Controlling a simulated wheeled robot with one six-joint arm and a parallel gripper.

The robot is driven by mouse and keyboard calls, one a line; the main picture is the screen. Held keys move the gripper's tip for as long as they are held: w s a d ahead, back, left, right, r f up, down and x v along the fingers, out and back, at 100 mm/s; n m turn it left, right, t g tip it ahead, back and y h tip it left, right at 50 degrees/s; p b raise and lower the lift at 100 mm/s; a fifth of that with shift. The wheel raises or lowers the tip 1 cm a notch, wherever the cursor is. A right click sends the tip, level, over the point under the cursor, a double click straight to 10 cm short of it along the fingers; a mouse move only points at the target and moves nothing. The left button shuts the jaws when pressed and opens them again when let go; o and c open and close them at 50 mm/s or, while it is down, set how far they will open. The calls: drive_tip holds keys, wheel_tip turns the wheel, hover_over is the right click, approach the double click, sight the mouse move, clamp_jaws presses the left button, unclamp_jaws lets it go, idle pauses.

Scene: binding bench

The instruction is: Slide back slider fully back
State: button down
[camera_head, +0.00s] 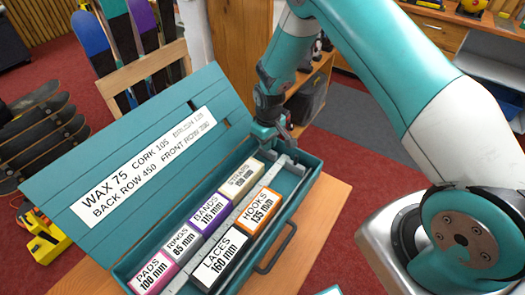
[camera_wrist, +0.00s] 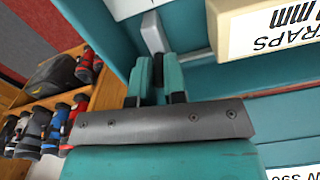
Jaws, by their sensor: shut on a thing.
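The teal box (camera_head: 309,171) stands on a wooden table with its lid (camera_head: 60,185) open. My gripper (camera_head: 284,134) is at the far right end of the back row, low at the box's back wall. In the wrist view its fingers (camera_wrist: 158,78) are close together, shut on the grey back slider (camera_wrist: 152,33), whose upright part shows just beyond the fingertips. The rest of the slider is hidden by the fingers. The back row holds the PADS, RINGS, BANDS and STRAPS (camera_head: 241,178) boxes. A gap separates STRAPS from the gripper.
The front row holds LACES (camera_head: 221,261) and HOOKS (camera_head: 260,212). A grey rail (camera_head: 232,216) runs between the rows. A handle (camera_head: 283,250) sticks out of the box's front. The lid label reads BACK ROW 450.

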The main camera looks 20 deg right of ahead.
drive_tip(key=shift+w+d+r, duration=0.1)
drive_tip(key=shift+w+d, duration=0.1)
drive_tip(key=shift+d, duration=0.05)
drive_tip(key=c, duration=1.2)
unclamp_jaws()
drive_tip(key=shift+o, duration=0.2)
drive_tip(key=shift+a, duration=0.1)
drive_tip(key=shift+r, duration=0.25)
wheel_tip(320, 180, up, 17)
drive_tip(key=b, duration=0.3)
